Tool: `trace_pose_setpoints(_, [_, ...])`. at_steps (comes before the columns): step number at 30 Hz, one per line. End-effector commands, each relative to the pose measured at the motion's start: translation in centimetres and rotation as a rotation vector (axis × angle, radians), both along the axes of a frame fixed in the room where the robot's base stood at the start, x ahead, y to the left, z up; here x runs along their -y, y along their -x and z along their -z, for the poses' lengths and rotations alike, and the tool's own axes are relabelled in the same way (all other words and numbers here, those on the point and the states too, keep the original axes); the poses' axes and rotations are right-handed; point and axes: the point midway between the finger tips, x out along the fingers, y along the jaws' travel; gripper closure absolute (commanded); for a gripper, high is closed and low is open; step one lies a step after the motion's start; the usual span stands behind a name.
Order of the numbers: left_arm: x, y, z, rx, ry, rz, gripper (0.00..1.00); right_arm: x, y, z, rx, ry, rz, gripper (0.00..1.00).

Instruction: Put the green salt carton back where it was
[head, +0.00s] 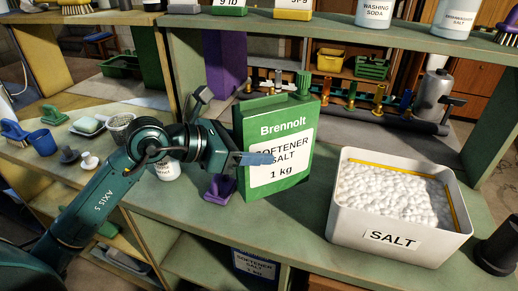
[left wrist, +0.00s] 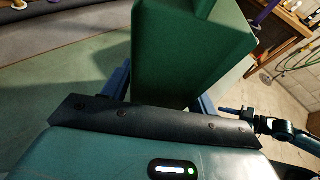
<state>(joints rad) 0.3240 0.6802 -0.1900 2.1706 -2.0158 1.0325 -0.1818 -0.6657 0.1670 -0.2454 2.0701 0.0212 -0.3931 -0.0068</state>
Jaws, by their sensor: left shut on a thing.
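The green salt carton (head: 277,119) reads "Brennolt Softener Salt 1 kg" and is roughly upright at the middle of the green bench. My left gripper (head: 257,158) reaches it from the left and is shut on it, one blue finger lying across the white label. In the left wrist view the carton (left wrist: 190,55) fills the space between the blue fingers (left wrist: 163,105). I cannot tell whether its base touches the bench. The far finger is hidden behind the carton in the head view.
A white salt bin (head: 390,243) full of white pellets stands right of the carton. A purple object (head: 218,187) is close at its left. A shelf (head: 330,30) with boxes runs above. A pipe manifold (head: 350,108) lies behind. A blue carton (head: 254,265) is below the bench.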

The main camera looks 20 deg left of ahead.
Motion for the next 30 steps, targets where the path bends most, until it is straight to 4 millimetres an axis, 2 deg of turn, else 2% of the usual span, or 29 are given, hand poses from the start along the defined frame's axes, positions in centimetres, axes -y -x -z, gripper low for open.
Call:
trace_pose_setpoints(8, [0.0,-0.1,2.3,0.012,0.006,-0.001,0.82,0.1,0.5,0.3,-0.014,0.002,0.001,0.64])
trace_pose_setpoints(16, [0.0,0.0,5.4,0.01,0.007,-0.002,0.82,0.1,0.3,0.2,-0.013,0.003,0.002,0.64])
trace_pose_setpoints(30, [0.0,-0.1,6.2,0.014,0.006,-0.001,0.82,0.1,-0.1,0.4,-0.004,0.004,0.003,0.64])
